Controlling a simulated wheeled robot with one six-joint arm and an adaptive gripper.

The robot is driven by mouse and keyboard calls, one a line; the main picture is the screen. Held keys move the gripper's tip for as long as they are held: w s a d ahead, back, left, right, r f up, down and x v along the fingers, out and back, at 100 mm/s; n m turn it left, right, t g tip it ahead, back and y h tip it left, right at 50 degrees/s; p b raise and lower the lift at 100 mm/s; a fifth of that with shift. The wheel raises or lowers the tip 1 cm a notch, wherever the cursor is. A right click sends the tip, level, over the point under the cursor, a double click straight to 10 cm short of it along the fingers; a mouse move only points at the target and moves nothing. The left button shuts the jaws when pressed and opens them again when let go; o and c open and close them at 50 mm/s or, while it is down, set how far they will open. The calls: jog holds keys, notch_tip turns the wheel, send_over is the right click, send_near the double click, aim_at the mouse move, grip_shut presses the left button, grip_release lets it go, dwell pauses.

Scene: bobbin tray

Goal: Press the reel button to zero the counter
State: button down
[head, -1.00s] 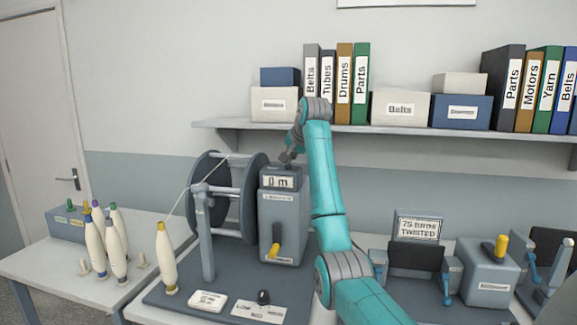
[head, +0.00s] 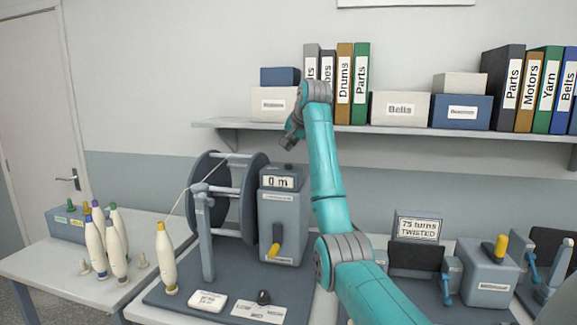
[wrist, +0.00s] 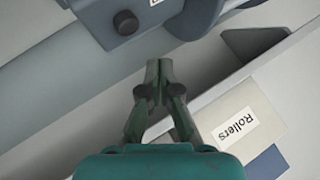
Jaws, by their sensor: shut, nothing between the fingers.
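The reel counter is a grey box (head: 283,215) with a display (head: 279,183) that reads "0 m" and a yellow crank handle (head: 274,247) on its front. Its round dark button (wrist: 125,22) shows on the box top at the upper left of the wrist view. A large dark reel (head: 246,200) stands left of the box, with a thread running down to a cream bobbin (head: 167,265) with a yellow tip. My gripper (head: 287,144) is above the box top, apart from it. In the wrist view my gripper (wrist: 158,64) has its fingers together and empty, with the button ahead and to the left.
A wall shelf (head: 380,129) with binders and boxes is close to my gripper; a "Rollers" box (wrist: 240,115) shows in the wrist view. Several bobbins stand on the left table. A twisting station with a "75 turns TWISTED" sign (head: 418,228) is at right.

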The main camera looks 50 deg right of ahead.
jog(key=shift+r, duration=1.05)
